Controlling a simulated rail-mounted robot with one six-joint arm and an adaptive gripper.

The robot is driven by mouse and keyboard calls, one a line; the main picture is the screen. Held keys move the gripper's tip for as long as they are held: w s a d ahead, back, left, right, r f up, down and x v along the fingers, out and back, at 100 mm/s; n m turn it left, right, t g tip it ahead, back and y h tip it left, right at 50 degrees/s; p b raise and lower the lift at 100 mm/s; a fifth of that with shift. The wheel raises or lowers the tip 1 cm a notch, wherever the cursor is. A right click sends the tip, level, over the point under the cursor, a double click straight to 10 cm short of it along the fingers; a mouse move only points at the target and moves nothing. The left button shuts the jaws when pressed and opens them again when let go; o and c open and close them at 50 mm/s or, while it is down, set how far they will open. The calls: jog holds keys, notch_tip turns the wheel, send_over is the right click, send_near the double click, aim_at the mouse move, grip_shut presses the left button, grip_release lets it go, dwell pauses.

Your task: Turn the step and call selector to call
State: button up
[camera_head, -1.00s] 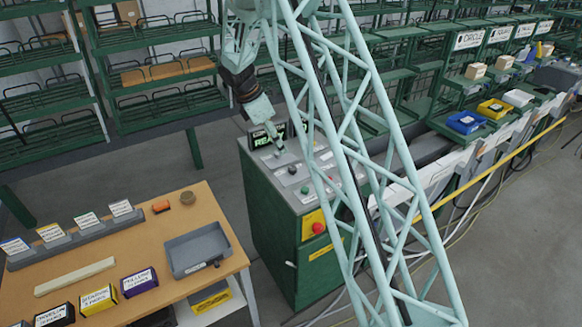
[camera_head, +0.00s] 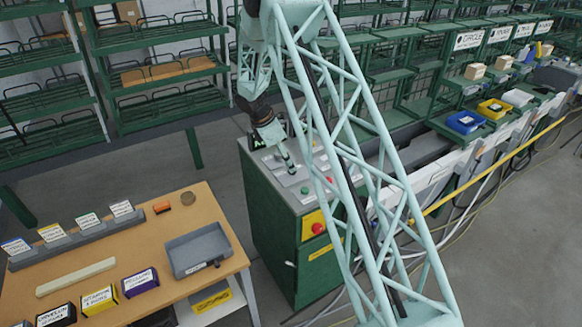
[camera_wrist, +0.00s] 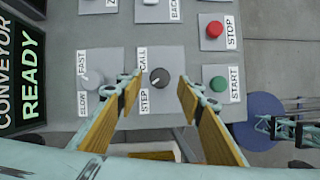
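The step and call selector (camera_wrist: 159,77) is a dark round knob on a grey plate in the wrist view. Its CALL label (camera_wrist: 143,60) is above left and its STEP label (camera_wrist: 144,100) below left. A small light mark on the knob seems to face the STEP side, but it is too small to be sure. My gripper (camera_wrist: 160,84) is open, with one finger on each side of the knob and gaps to it; I cannot tell the height left. In the head view my gripper (camera_head: 288,160) points down at the control box top (camera_head: 301,190), and the selector cannot be made out.
Around the selector are a slow/fast knob (camera_wrist: 92,78), a green START button (camera_wrist: 219,84), a red STOP button (camera_wrist: 214,29) and a READY display (camera_wrist: 22,85). A red emergency button (camera_head: 318,228) is on the box front. A wooden table (camera_head: 130,235) stands left.

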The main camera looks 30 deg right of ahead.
jog(key=shift+x, duration=1.65)
jog(key=shift+c, duration=0.7)
jog(key=c, duration=0.7)
